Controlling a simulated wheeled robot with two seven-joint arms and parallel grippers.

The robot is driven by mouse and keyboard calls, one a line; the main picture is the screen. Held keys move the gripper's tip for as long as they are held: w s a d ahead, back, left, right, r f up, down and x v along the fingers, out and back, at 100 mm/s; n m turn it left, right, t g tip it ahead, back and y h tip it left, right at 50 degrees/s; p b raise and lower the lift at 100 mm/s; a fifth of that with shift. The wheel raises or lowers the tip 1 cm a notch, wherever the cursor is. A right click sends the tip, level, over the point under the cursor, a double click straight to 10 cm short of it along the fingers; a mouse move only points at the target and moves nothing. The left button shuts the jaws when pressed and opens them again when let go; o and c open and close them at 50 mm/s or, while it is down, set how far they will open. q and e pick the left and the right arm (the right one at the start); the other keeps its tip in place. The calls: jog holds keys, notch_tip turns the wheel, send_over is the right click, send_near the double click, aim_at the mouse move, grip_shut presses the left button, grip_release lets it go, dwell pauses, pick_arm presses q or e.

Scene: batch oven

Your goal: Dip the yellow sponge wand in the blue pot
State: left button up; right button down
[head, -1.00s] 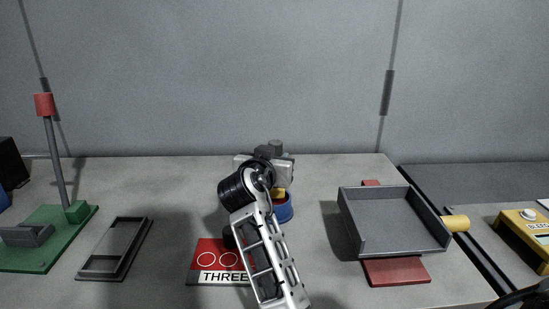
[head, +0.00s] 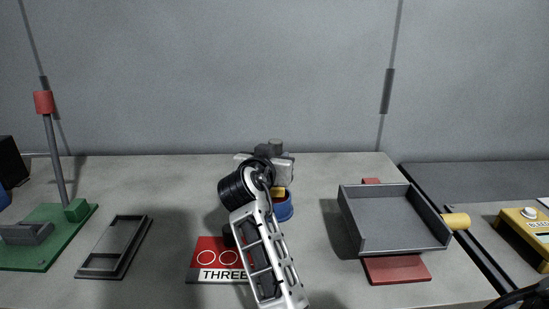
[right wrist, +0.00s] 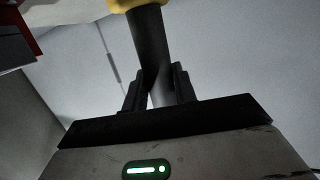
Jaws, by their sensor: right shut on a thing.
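The blue pot (head: 284,211) stands on the table right of centre in the head view, partly covered by my right arm. The yellow sponge (head: 279,192) of the wand shows at the pot's mouth, just under my right gripper (head: 272,168). How deep it sits in the pot is hidden. In the right wrist view my right gripper (right wrist: 160,90) is shut on the wand's dark handle (right wrist: 150,45). The yellow sponge (right wrist: 125,4) shows at that view's top edge. My left gripper is not in view.
A red and white card marked THREE (head: 210,262) lies beside my right arm. A grey tray (head: 405,252) with a yellow handle stands on the right. A dark frame (head: 128,250) and a green base with a post (head: 62,235) are on the left.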

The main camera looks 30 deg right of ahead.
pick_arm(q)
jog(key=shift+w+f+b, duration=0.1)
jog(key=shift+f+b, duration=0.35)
pick_arm(e)
jog(key=shift+f, duration=0.55)
pick_arm(q)
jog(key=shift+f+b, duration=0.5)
jog(key=shift+b, duration=0.55)
pick_arm(e)
jog(key=shift+f, duration=1.2)
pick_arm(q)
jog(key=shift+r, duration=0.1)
